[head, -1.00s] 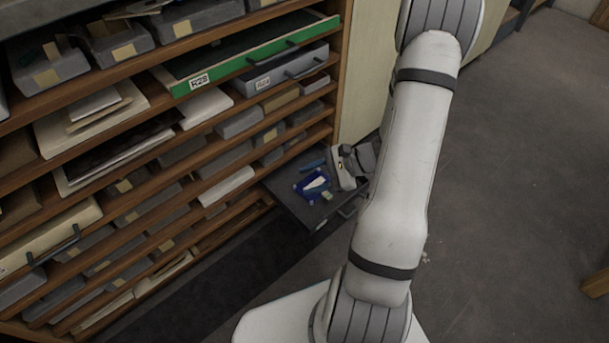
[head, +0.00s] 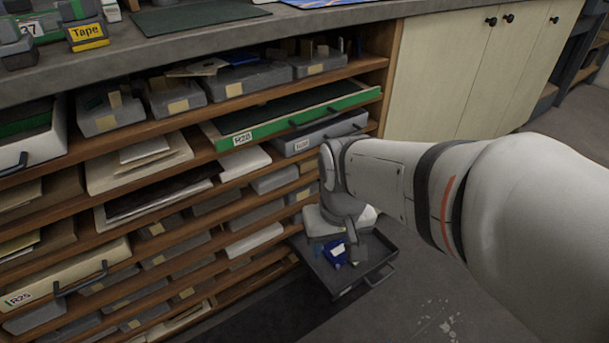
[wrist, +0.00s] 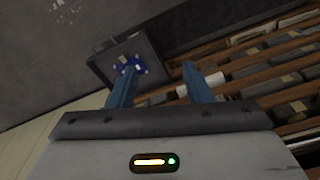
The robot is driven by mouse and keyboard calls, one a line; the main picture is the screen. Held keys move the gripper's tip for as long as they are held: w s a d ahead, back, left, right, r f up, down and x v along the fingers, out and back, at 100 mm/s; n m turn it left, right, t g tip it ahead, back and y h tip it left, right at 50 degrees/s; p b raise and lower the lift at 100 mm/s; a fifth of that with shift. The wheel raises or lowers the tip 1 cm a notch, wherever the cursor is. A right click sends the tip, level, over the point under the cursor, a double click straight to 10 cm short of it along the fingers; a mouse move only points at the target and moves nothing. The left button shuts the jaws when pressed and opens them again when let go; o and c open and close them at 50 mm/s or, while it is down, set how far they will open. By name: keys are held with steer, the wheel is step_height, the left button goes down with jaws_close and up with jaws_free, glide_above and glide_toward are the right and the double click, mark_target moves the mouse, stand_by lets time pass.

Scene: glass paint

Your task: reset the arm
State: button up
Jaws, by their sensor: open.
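My gripper (wrist: 158,82) shows in the wrist view as two blue fingers spread apart, with nothing between them. In the head view, my arm reaches in from the right, and its wrist end hangs over a pulled-out dark grey drawer (head: 378,277). The fingers are mostly hidden by the wrist there. The drawer also shows in the wrist view (wrist: 98,68), beyond the left finger. A blue and white item (head: 335,252) lies in it and shows in the wrist view too (wrist: 131,66). The gripper appears to be above the drawer, apart from the item.
A wooden shelf rack (head: 160,246) with several grey boxes and papers stands at left. A green drawer (head: 290,119) and a grey drawer (head: 320,131) stick out near my wrist. A counter (head: 210,38) runs above. Grey floor (head: 450,290) is clear at lower right.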

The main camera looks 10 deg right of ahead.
step_height(320, 180, up, 35)
steer(key=t+p, duration=0.1)
steer(key=p, duration=3.1)
steer(key=shift+s, duration=0.2)
steer(key=shift+c, duration=0.6)
